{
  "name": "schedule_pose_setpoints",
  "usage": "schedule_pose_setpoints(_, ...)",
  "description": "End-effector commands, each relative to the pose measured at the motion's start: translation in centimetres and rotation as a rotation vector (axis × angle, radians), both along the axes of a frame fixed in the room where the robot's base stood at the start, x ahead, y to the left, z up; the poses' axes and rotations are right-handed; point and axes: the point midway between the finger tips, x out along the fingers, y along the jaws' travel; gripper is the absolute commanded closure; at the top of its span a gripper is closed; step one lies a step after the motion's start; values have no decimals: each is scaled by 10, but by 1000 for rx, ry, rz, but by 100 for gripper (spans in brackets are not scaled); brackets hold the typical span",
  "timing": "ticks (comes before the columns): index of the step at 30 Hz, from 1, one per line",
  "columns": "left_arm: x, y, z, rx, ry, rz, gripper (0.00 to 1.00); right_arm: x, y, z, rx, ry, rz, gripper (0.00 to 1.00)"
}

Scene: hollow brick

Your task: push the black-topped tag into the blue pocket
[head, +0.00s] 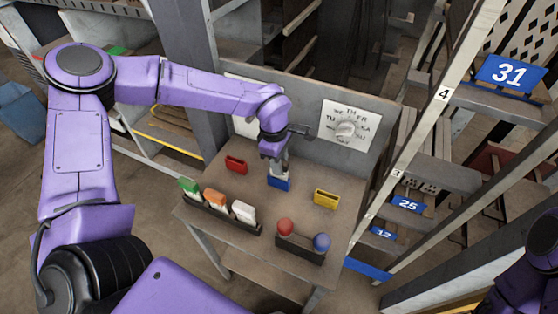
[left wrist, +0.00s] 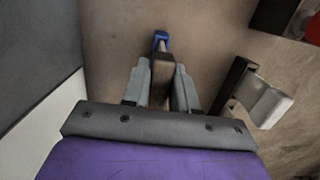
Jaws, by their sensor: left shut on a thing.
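My left gripper (head: 279,168) is over the table, directly above the blue pocket (head: 279,184). In the left wrist view the gripper (left wrist: 161,72) is shut on the black-topped tag (left wrist: 162,72), whose dark brown-black end shows between the two grey fingers. The blue pocket also shows in the left wrist view (left wrist: 160,36), just beyond the tag and in line with it. The tag hides part of the pocket, so I cannot tell whether it is inside the mouth or only above it. My right gripper is out of view.
A red pocket (head: 235,164) and a yellow pocket (head: 326,198) flank the blue one. A dark rack (head: 220,215) holds green, orange and white tags in front. A dark holder (head: 300,250) bears a red ball and a blue ball.

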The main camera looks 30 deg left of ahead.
Motion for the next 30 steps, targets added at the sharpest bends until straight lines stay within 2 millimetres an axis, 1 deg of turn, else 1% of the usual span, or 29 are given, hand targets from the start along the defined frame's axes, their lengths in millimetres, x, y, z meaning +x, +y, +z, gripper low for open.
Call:
schedule_pose_setpoints(4,0,0,-3,0,0,0,100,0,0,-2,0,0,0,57)
schedule_pose_setpoints(5,0,0,-3,0,0,0,63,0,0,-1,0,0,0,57)
schedule_pose_setpoints(6,0,0,-2,0,0,0,50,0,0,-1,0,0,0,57)
schedule_pose_setpoints(7,0,0,-2,0,0,0,43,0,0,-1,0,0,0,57)
schedule_pose_setpoints(14,0,0,-2,0,0,0,43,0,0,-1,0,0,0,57)
schedule_pose_setpoints(17,1,1,2,0,-2,0,43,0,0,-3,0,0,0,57)
schedule_pose_setpoints(20,1,2,17,-1,-5,2,43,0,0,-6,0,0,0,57)
schedule_pose_setpoints(27,0,9,73,-1,-5,2,43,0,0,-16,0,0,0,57)
schedule_pose_setpoints(30,0,11,90,0,-4,1,43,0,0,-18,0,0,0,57)
